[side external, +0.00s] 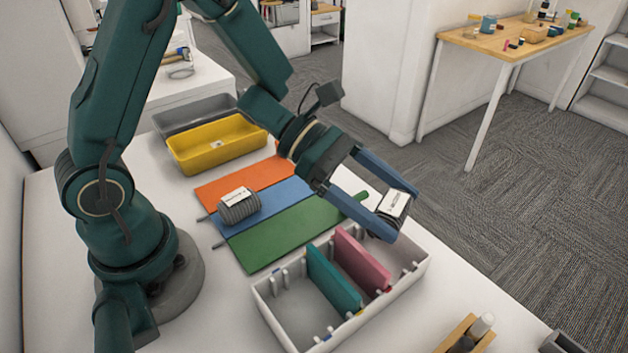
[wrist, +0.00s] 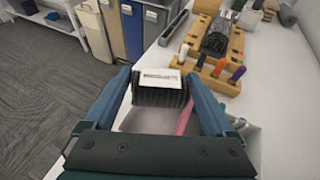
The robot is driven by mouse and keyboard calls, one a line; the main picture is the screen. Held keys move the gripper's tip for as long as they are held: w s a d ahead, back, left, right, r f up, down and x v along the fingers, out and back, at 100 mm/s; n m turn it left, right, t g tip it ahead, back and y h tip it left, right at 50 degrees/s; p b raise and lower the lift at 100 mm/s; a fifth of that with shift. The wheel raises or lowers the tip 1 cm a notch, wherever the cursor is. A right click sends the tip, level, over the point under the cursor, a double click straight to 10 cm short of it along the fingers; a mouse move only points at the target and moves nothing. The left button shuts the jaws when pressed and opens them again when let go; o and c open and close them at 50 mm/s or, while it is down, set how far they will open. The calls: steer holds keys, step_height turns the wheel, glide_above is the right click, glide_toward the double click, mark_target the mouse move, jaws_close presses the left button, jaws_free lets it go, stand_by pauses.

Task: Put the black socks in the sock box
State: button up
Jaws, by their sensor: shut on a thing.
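My gripper (side external: 400,214) is shut on a dark rolled pair of socks (side external: 384,222) with a white label. In the wrist view the socks (wrist: 160,97) look black and sit between both blue fingers, label uppermost. I hold them above the far right end of the white sock box (side external: 418,268), past the pink divider. The box has a teal divider (side external: 335,282) and a pink divider (side external: 362,260). The compartment floor beneath the socks is largely hidden. A second, grey rolled pair (side external: 239,211) with a white label lies on the blue strip.
Orange (side external: 232,186), blue (side external: 285,196) and green (side external: 265,240) strips lie behind the box. A yellow bin (side external: 205,150) and a grey bin (side external: 170,122) stand farther back. A wooden holder (side external: 465,340) is near the front edge. The wrist view shows a pen rack (wrist: 212,75) at right.

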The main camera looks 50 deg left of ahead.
steer(key=shift+f, duration=0.2)
steer(key=o, duration=1.2)
